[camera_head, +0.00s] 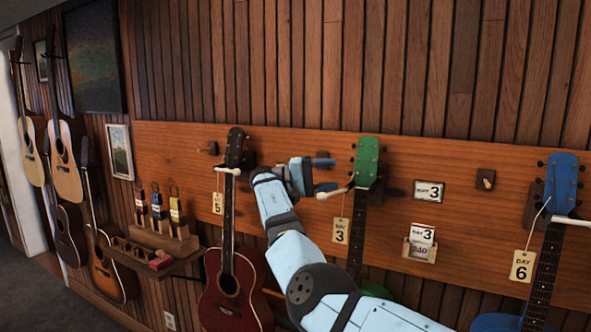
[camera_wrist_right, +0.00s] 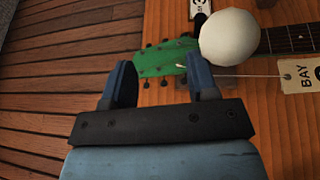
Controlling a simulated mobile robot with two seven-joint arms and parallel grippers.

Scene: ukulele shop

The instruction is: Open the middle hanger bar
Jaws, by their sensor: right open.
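The middle hanger bar (camera_head: 333,193) is a short pale bar across the neck of the green-headed ukulele (camera_head: 366,160), just below its headstock. Its round white end (camera_wrist_right: 230,37) looks large in the wrist view, partly hiding the neck. My right gripper (camera_head: 331,175) is open and empty, left of the green headstock and close to the bar's left end. In the wrist view its two blue fingers (camera_wrist_right: 161,82) are spread, with the green headstock (camera_wrist_right: 165,58) showing beyond them. I cannot tell whether a finger touches the bar. My left gripper is not in view.
A red instrument (camera_head: 235,290) hangs left and a blue-headed one (camera_head: 564,180) right, each with a pale bar. A BAY 3 tag (camera_head: 341,230) hangs by the green neck. A shelf (camera_head: 150,262) is at left.

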